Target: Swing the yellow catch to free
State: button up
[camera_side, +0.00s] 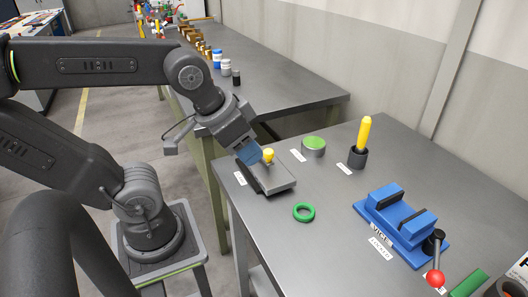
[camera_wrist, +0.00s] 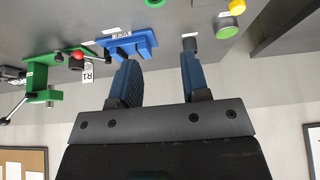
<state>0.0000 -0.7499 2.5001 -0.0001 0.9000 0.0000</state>
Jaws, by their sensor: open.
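A small yellow knob (camera_side: 268,155), which looks like the yellow catch, stands on a grey block (camera_side: 275,178) near the bench's left edge. My gripper (camera_side: 254,155) has blue fingers and is just left of the knob in the side view. Whether the fingers touch it cannot be told. In the wrist view my gripper (camera_wrist: 158,68) is open, with nothing visible held between its fingers. A yellow thing (camera_wrist: 237,4) is cut off at the top edge there; I cannot tell whether it is the knob.
A green ring (camera_side: 303,212) lies in front of the block. A green-topped cylinder (camera_side: 314,146) and a dark cup with a yellow handle (camera_side: 364,133) stand behind. A blue vice (camera_side: 402,225) with a red-knobbed lever (camera_side: 435,277) is at the right. Bare bench lies between them.

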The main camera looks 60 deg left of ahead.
jog(key=shift+a, duration=0.1)
jog(key=shift+c, duration=0.8)
jog(key=w+a+y, duration=0.1)
jog(key=a, duration=0.1)
jog(key=w+a+t+y, duration=0.1)
jog(key=a, duration=0.1)
jog(key=w+a+t+y, duration=0.1)
jog(key=w+a, duration=0.1)
jog(key=shift+a+r+y, duration=0.3)
jog(key=shift+a, duration=0.05)
jog(key=c, duration=0.6)
jog(key=w+a+r+m+t, duration=0.1)
jog(key=a, duration=0.1)
jog(key=w+a+m+t+y, duration=0.1)
jog(key=w+a+t, duration=0.1)
jog(key=w+a+r+m+t, duration=0.1)
jog(key=a+t, duration=0.1)
jog(key=a, duration=0.1)
jog(key=shift+w+r+m+y, duration=0.2)
jog(key=shift+r+m+y, duration=0.15)
jog(key=shift+m+y, duration=0.05)
grip_shut()
jog(key=s+a+f+m+g+h, duration=0.1)
jog(key=s+f+m+g+h, duration=0.4)
jog(key=s+f+m+h, duration=0.3)
jog(key=shift+s+a+f+m+g, duration=0.2)
jog(key=shift+s+f+m+g, duration=0.1)
jog(key=shift+s+f+m, duration=0.3)
jog(key=shift+w, duration=0.1)
